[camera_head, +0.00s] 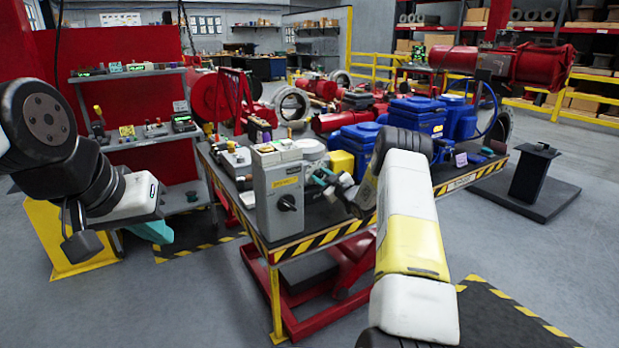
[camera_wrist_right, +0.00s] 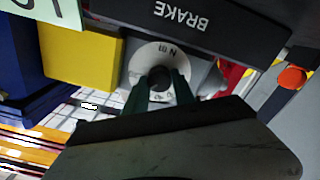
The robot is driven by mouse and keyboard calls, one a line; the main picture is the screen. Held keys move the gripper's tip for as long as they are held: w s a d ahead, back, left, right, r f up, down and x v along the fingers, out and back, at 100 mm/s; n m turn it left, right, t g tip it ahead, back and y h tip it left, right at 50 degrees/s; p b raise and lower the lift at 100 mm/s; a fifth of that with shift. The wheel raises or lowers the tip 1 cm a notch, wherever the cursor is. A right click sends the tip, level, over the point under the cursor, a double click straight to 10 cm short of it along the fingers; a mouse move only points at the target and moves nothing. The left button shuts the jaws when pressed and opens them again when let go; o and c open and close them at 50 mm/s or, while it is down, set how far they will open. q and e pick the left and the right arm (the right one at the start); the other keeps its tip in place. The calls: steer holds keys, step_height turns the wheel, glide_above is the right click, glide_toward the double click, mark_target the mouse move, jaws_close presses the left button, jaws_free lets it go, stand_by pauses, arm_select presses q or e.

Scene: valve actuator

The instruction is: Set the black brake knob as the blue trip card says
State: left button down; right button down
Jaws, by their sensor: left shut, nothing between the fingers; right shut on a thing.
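The black brake knob (camera_wrist_right: 158,78) sits on a pale round dial with small markings, beside a dark panel lettered BRAKE (camera_wrist_right: 190,18), which reads upside down in the right wrist view. My right gripper (camera_wrist_right: 161,92) has its dark green fingers on either side of the knob, shut on it. In the head view my right gripper (camera_head: 322,177) is at the right side of a grey control box (camera_head: 284,195), and the brake knob cannot be made out there. My left gripper (camera_head: 150,232) is shut and empty, left of the bench. I cannot make out a blue trip card.
A yellow block (camera_wrist_right: 80,55) stands near the dial. Blue actuators (camera_head: 415,115) fill the bench's (camera_head: 330,232) back right. A shelf rack (camera_head: 150,140) stands behind my left arm.

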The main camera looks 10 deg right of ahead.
steer(key=m, duration=0.3)
steer(key=shift+d+m, duration=0.15)
steer(key=shift+m, duration=0.25)
steer(key=shift+f+m, duration=0.1)
steer(key=shift+m, duration=1.7)
steer(key=c, duration=1)
jaws_free()
steer(key=shift+c, duration=0.2)
steer(key=v, duration=0.7)
steer(key=shift+s, duration=0.4)
